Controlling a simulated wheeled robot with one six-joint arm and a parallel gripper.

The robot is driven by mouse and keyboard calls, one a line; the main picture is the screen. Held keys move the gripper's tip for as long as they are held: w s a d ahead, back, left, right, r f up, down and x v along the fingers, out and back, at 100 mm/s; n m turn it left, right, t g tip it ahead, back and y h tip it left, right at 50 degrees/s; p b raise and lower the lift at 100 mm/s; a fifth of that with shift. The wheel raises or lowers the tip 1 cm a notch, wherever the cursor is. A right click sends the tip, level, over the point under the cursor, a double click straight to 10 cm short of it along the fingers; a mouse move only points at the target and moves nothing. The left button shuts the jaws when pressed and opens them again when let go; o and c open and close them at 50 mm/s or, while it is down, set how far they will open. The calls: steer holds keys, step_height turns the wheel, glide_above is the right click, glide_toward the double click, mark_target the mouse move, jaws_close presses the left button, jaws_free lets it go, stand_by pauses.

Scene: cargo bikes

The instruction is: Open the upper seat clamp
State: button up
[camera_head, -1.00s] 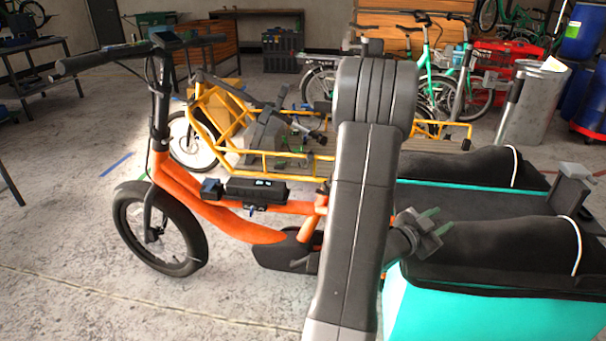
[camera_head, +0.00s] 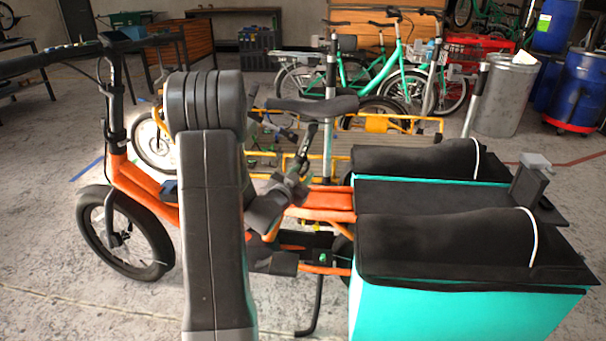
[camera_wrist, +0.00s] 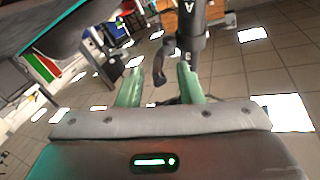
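In the wrist view the post (camera_wrist: 190,30) bears a letter A high up and another mark lower down. A dark curved lever (camera_wrist: 161,58) sticks out to the left of the post. My gripper (camera_wrist: 160,66) is open, with its green fingers either side of the lever and apart from it. In the head view, it is close to the post, its fingers hard to make out.
Turquoise side boxes (camera_head: 450,305) with black covers (camera_head: 455,245) are right of the saddle. A yellow-framed cargo bike (camera_head: 395,124) stands behind, and green bikes (camera_head: 395,60) farther back. A silver bin (camera_head: 505,95) is at the right. Floor is clear at front left.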

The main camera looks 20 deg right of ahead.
steer(key=shift+w+d, duration=0.45)
steer(key=shift+d, duration=0.15)
jaws_close()
steer(key=shift+r, duration=0.1)
steer(key=m+g+p, duration=0.1)
steer(key=p, duration=0.1)
steer(key=g+h+p, duration=0.1)
steer(key=g+p, duration=0.1)
steer(key=w+a+m+g+p, duration=0.1)
steer(key=p, duration=0.1)
steer(key=shift+r+m+g+h, duration=0.25)
steer(key=shift+m+g+h, duration=0.05)
steer(key=shift+g, duration=0.1)
